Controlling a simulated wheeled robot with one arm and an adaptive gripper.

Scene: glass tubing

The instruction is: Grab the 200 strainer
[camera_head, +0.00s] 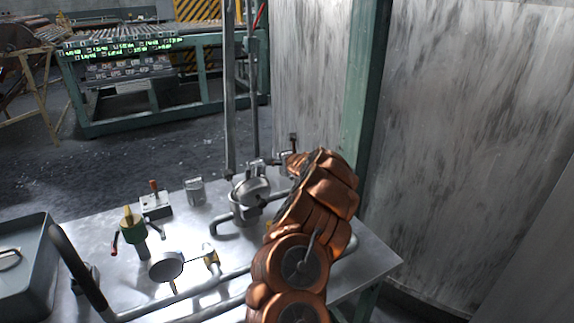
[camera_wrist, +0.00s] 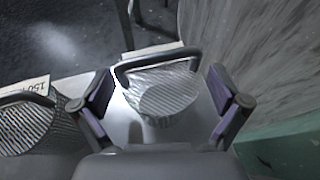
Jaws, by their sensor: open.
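My gripper (camera_wrist: 160,82) is open in the wrist view, with its two dark, purple-padded fingers spread apart. A ribbed metal strainer (camera_wrist: 170,97) with a thick dark loop handle is between and ahead of the fingers, near the table edge. I see no finger clearly closed on it. A pale label lies behind it, but its number is not readable. A second strainer (camera_wrist: 25,125) stands to the left, outside the fingers, beside a label reading 150. In the head view my copper-coloured arm hides most of the gripper area.
The metal table (camera_head: 375,262) also carries a round metal fitting (camera_head: 250,190), a green and yellow valve (camera_head: 130,225), a small switch box (camera_head: 156,203), a round funnel-like piece (camera_head: 166,267) and pipes. A grey bin (camera_head: 35,270) stands at left. A streaked panel (camera_head: 460,130) rises at right.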

